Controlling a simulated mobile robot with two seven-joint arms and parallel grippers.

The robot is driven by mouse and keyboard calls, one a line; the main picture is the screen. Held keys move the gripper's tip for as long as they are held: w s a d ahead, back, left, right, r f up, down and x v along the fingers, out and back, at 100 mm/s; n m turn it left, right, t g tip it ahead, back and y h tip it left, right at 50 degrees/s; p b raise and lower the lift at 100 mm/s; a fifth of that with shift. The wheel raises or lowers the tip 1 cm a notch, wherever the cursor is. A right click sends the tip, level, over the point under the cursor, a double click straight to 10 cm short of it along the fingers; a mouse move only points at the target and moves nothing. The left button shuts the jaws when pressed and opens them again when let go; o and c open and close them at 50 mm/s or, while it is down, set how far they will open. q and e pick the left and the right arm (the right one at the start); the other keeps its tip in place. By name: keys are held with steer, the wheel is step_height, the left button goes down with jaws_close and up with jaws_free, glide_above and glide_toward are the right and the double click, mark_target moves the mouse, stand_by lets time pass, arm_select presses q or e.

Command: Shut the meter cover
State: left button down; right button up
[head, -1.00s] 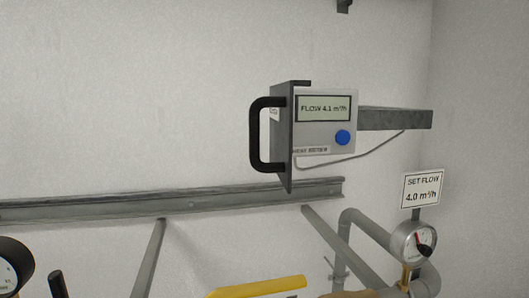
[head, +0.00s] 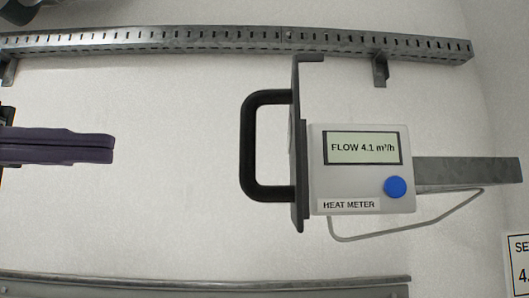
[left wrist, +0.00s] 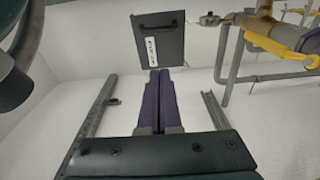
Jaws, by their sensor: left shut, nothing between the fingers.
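The heat meter (head: 360,170) is a light grey box with a display reading FLOW 4.1 m³/h and a blue button. Its dark grey cover (head: 299,160) stands open, nearly edge-on at the meter's left side. The cover's black handle (head: 249,150) points left. My left gripper (head: 112,148) is shut and empty, left of the handle with a clear gap between them. In the left wrist view, the shut purple fingers (left wrist: 160,76) point towards the cover's flat face (left wrist: 172,50), which bears a white label and the handle (left wrist: 160,28). My right gripper is out of view.
A slotted rail (head: 230,40) runs along the wall above, and another rail (head: 200,284) runs below. Yellow-handled pipework (left wrist: 275,40) shows in the wrist view. The wall between gripper and handle is clear.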

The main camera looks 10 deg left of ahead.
arm_select(q)
steer(key=w+d+p, duration=0.1)
steer(key=d+p, duration=0.7)
steer(key=d, duration=0.2)
steer(key=shift+d+f, duration=0.15)
steer(key=shift+d, duration=0.2)
